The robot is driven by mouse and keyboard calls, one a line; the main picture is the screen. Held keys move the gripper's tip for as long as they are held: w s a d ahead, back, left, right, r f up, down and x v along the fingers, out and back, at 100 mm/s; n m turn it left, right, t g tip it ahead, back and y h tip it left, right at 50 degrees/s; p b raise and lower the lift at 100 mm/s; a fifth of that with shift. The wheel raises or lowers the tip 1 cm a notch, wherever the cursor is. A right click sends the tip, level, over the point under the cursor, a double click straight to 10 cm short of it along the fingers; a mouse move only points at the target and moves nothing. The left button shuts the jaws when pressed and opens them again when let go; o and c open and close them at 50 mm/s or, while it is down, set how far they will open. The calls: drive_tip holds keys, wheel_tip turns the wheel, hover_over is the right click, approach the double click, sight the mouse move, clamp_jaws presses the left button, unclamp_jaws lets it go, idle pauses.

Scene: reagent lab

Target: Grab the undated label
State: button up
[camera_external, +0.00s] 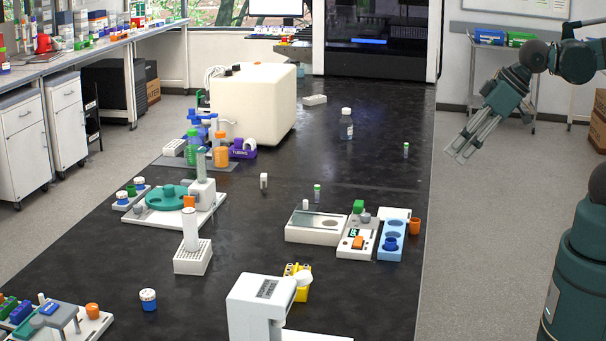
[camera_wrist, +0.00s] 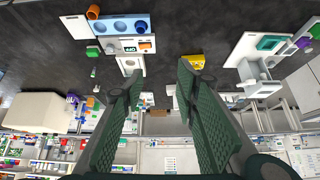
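I cannot pick out an undated label for sure; any writing is too small to read. A grey printed patch (camera_external: 267,288) shows on the white device at the front. A small green-capped vial (camera_external: 406,151) stands near the bench's right edge, and another vial (camera_external: 317,192) stands mid-bench. My gripper (camera_external: 458,156) hangs in the air right of the bench, apart from everything. In the wrist view its two fingers (camera_wrist: 160,70) are spread with nothing between them.
A white and blue tray set (camera_external: 393,241) with an orange cup (camera_external: 415,226) lies near the right edge. A large cream machine (camera_external: 255,104) stands at the back. A yellow rack (camera_external: 297,283) sits behind the front device. The black bench is fairly clear around the dark bottle.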

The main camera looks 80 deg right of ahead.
drive_tip(key=w+d+r+m+g, duration=0.1)
drive_tip(key=w+d+r, duration=0.15)
drive_tip(key=w, duration=0.45)
drive_tip(key=w+d+r+m, duration=0.2)
drive_tip(key=w+r, duration=0.2)
drive_tip(key=w, duration=0.3)
drive_tip(key=w+d+r+m+g, duration=0.1)
drive_tip(key=w+d+r, duration=0.2)
drive_tip(key=w, duration=0.4)
drive_tip(key=w+d+m+h, duration=0.15)
drive_tip(key=w+d, duration=0.35)
drive_tip(key=w, duration=0.6)
drive_tip(key=m+g, duration=0.5)
drive_tip(key=m, duration=0.5)
hover_over(264, 175)
drive_tip(key=f, duration=3.4)
drive_tip(key=shift+s+a+f, duration=0.15)
drive_tip(key=shift+a+f, duration=0.05)
drive_tip(key=shift+a, duration=0.15)
drive_tip(key=shift+d+f, duration=0.25)
drive_tip(key=shift+f, duration=0.1)
